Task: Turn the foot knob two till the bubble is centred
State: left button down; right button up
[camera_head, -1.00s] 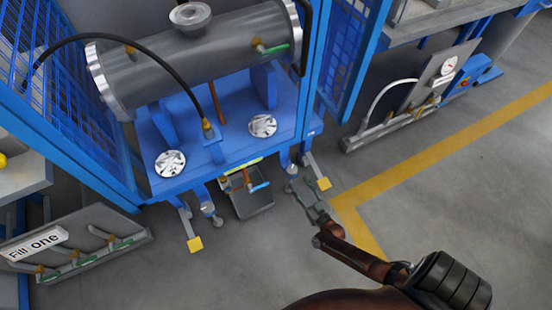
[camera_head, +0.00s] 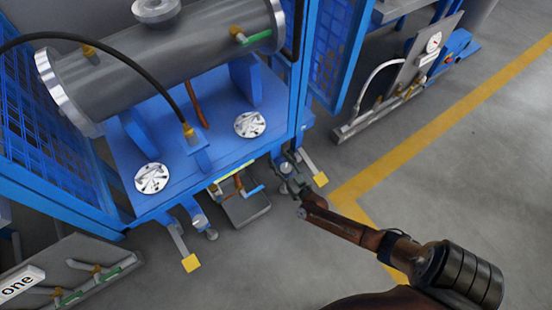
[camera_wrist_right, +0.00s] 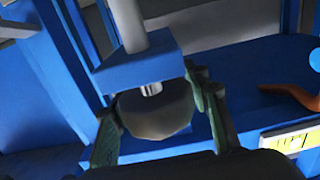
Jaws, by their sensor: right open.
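The grey foot knob (camera_wrist_right: 155,108) hangs under a blue bracket on a short silver stem in the right wrist view. My right gripper (camera_wrist_right: 160,128) is open, with one finger on each side of the knob; I cannot tell whether they touch it. In the head view my right gripper (camera_head: 287,172) is at the right front foot of the blue frame and largely hides the knob. The yellow bubble level (camera_wrist_right: 297,138) is at the right edge of the wrist view and shows as a yellow strip (camera_head: 232,171) in the head view. Its bubble is too small to judge. My left gripper is out of view.
The blue frame (camera_head: 180,195) carries a grey flanged shell (camera_head: 170,60). Another front foot (camera_head: 200,222) is to the left. A grey tray (camera_head: 248,210) with a blue-handled valve sits between the feet. Yellow-tipped bars (camera_head: 191,263) stick out over the floor. Open floor lies in front.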

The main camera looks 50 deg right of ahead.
jog(key=shift+w+d, duration=0.1)
jog(key=shift+w, duration=0.2)
jog(key=shift+c, duration=0.5)
jog(key=shift+s+f, duration=0.1)
jog(key=c, duration=1)
jog(key=shift+c, duration=0.3)
